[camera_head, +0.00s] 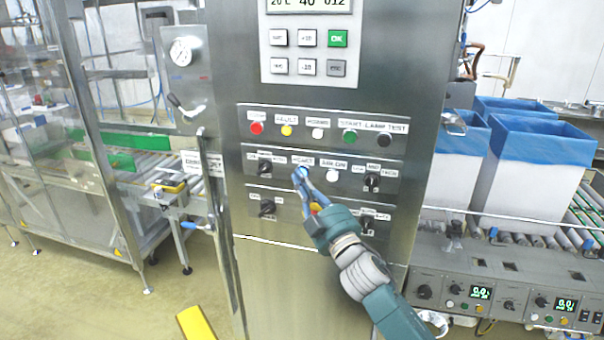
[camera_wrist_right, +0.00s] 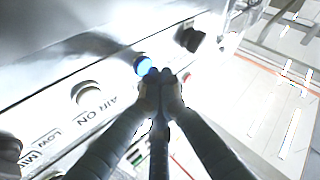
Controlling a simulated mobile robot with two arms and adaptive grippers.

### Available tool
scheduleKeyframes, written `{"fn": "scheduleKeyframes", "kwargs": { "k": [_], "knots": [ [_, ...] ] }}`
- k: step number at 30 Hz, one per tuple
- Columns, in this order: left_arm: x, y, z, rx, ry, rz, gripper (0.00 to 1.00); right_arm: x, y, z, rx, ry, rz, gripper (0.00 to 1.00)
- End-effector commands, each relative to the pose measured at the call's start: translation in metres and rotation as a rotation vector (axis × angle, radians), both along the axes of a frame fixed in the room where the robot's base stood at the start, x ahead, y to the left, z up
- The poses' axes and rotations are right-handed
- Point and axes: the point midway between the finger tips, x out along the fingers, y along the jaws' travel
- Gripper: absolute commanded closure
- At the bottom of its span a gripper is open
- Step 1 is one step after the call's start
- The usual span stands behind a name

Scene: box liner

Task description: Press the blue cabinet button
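The blue button (camera_head: 303,171) is on the middle row of the steel cabinet's (camera_head: 290,260) front panel, partly hidden by my right gripper in the head view. In the right wrist view the blue button (camera_wrist_right: 143,66) is lit and shows just up and left of the fingertips. My right gripper (camera_head: 299,178) reaches up to it from the lower right. In the right wrist view the right gripper (camera_wrist_right: 161,82) has its fingertips together, shut and empty. I cannot tell whether the tips touch the button. My left gripper is not in view.
A white button (camera_head: 332,176) and black rotary switches (camera_head: 372,182) flank the blue button. A row with red, yellow, white, green and black buttons (camera_head: 317,133) is above. A keypad (camera_head: 308,52) sits higher. Conveyors with blue-lined boxes (camera_head: 528,165) stand at right.

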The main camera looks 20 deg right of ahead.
Motion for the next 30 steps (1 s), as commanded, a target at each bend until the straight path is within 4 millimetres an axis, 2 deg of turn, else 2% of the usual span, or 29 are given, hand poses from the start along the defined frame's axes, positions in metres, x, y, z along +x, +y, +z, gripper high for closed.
{"fn": "scheduleKeyframes", "kwargs": {
  "k": [30],
  "knots": [
    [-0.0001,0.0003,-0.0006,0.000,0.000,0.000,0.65,0.0072,-0.0054,0.0003,-0.002,-0.001,-0.001,1.00]
  ]
}}
